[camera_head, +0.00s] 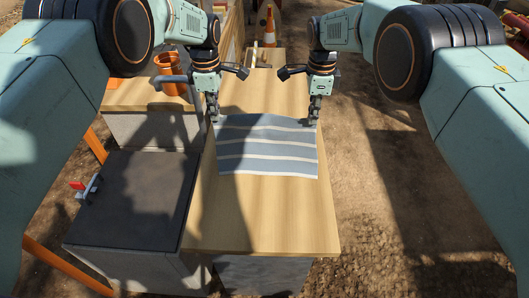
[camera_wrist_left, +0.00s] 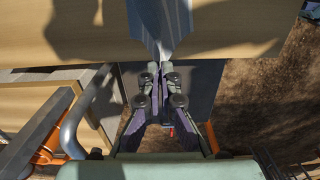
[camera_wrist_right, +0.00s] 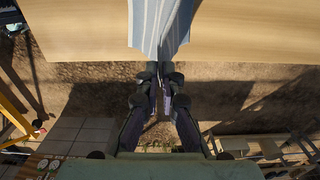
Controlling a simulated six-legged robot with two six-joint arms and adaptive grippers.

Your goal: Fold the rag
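The rag (camera_head: 266,147) is grey-blue with pale stripes and lies spread out over the wooden tabletop (camera_head: 265,215). My left gripper (camera_head: 214,115) is at its far left corner and my right gripper (camera_head: 314,115) at its far right corner. In the left wrist view the fingers (camera_wrist_left: 160,68) are closed on the rag's corner (camera_wrist_left: 160,25). In the right wrist view the fingers (camera_wrist_right: 158,70) are closed at the rag's edge (camera_wrist_right: 155,28). The near edge looks flat on the wood. How high the far edge is held cannot be told.
A dark grey cabinet top (camera_head: 135,200) with a red-handled part (camera_head: 80,187) stands at the left. An orange bucket (camera_head: 172,72) sits on a wooden counter behind it. A traffic cone (camera_head: 269,28) stands at the back. The near part of the tabletop is clear.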

